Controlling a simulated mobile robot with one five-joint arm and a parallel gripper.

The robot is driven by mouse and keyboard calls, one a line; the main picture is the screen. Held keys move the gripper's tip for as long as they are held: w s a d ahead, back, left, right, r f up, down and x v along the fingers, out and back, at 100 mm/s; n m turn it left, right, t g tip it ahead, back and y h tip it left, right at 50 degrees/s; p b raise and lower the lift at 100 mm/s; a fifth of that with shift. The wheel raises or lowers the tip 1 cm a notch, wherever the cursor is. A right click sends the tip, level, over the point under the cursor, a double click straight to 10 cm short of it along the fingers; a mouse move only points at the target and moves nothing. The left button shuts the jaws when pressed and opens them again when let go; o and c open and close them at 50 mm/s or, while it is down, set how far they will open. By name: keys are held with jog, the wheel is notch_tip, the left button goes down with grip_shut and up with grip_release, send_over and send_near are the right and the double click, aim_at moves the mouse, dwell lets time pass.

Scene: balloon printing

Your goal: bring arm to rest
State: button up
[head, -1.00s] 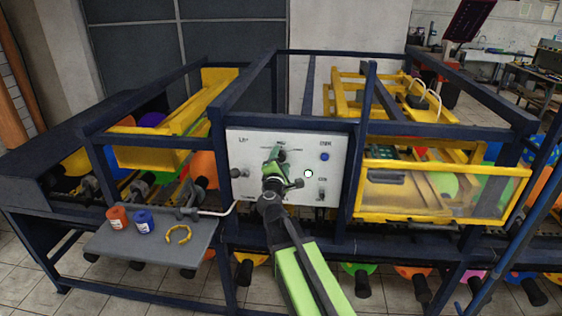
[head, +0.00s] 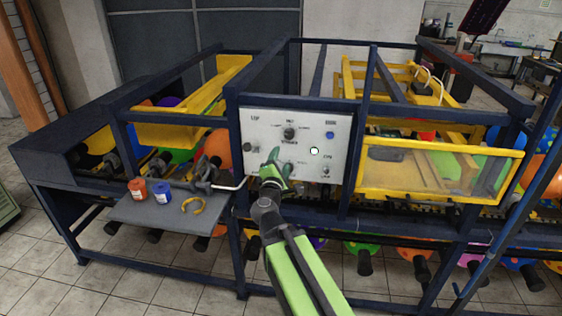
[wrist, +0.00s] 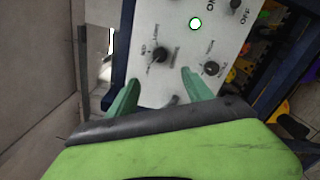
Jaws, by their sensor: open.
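My gripper (head: 277,168) is at the end of my green arm, in front of the lower part of the white control panel (head: 338,128). In the wrist view, the two green fingers of my gripper (wrist: 160,92) stand apart with nothing between them. The panel (wrist: 172,20) lies beyond the fingertips, with a black knob (wrist: 158,54) between and above them and another to the right. In the head view, a dark knob (head: 289,133) on the panel is in plain sight above my gripper. Part of the panel's lower left is hidden by my gripper.
A dark blue machine frame (head: 232,110) surrounds the panel. A grey shelf (head: 140,212) juts out at the left with a red jar (head: 137,189), a blue jar (head: 162,190) and a yellow ring (head: 193,205). A yellow-framed guard (head: 430,170) is at the right. Balloons hang below.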

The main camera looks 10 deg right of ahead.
jog(key=s+d+f+m+g+h+b, duration=0.1)
jog(key=s+d+f+m+g+b, duration=0.15)
jog(key=d+f+m+b, duration=0.4)
jog(key=s+d+f+m+g+b, duration=0.1)
jog(key=s+d+f+m+g, duration=0.2)
jog(key=f, duration=0.6)
jog(key=s+d+f+m+g+h+b, duration=0.1)
jog(key=s+d+f+m+g+b, duration=0.15)
jog(key=d+f, duration=0.45)
jog(key=s+a+f+m+g+y+b, duration=0.1)
jog(key=s+a+f+m+g+y, duration=0.6)
jog(key=s+a+f, duration=0.5)
jog(key=shift+s+a+f+m+g+y, duration=0.15)
jog(key=shift+s+a+m+g+y, duration=0.2)
jog(key=shift+s+a+g, duration=0.55)
jog(key=shift+w+d, duration=0.1)
jog(key=shift+w, duration=0.05)
